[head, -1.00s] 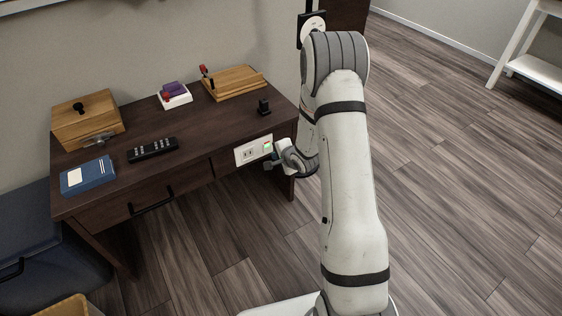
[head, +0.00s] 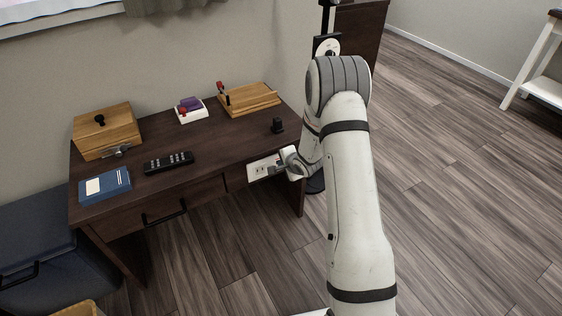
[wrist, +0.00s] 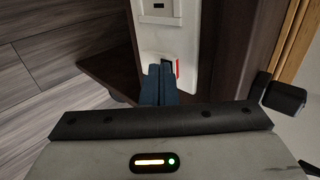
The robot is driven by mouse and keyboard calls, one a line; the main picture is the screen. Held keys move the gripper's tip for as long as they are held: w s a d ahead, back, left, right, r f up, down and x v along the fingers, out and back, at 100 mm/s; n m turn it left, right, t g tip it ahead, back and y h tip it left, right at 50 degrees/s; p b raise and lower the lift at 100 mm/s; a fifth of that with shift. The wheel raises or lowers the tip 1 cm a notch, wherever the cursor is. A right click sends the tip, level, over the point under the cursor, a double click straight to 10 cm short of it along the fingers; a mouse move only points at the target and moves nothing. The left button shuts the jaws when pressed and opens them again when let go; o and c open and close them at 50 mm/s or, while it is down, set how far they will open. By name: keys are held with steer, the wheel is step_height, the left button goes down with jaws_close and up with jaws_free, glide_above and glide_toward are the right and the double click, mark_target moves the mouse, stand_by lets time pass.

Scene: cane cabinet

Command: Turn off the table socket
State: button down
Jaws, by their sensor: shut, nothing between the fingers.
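The table socket (head: 257,171) is a white plate with outlet holes on the front face of the dark desk, near its right end. In the wrist view its white plate (wrist: 150,38) runs upward from my fingers, with a dark rocker switch and a red strip beside it. My gripper (head: 277,165) is at the right end of the plate and hides the switch in the head view. In the wrist view my gripper (wrist: 159,72) is shut and empty, its fingertips at the switch. I cannot tell whether they touch it or how far the rocker is tilted.
The desk (head: 215,140) holds a wooden box (head: 104,133), a blue book (head: 106,186), a remote (head: 168,162), a wooden board (head: 250,98) and a small black item (head: 277,126). A drawer handle (head: 165,214) juts out left of the socket.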

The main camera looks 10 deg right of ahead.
steer(key=shift+b, duration=0.35)
steer(key=shift+r, duration=0.15)
steer(key=shift+r+p, duration=0.7)
steer(key=shift+p, duration=0.25)
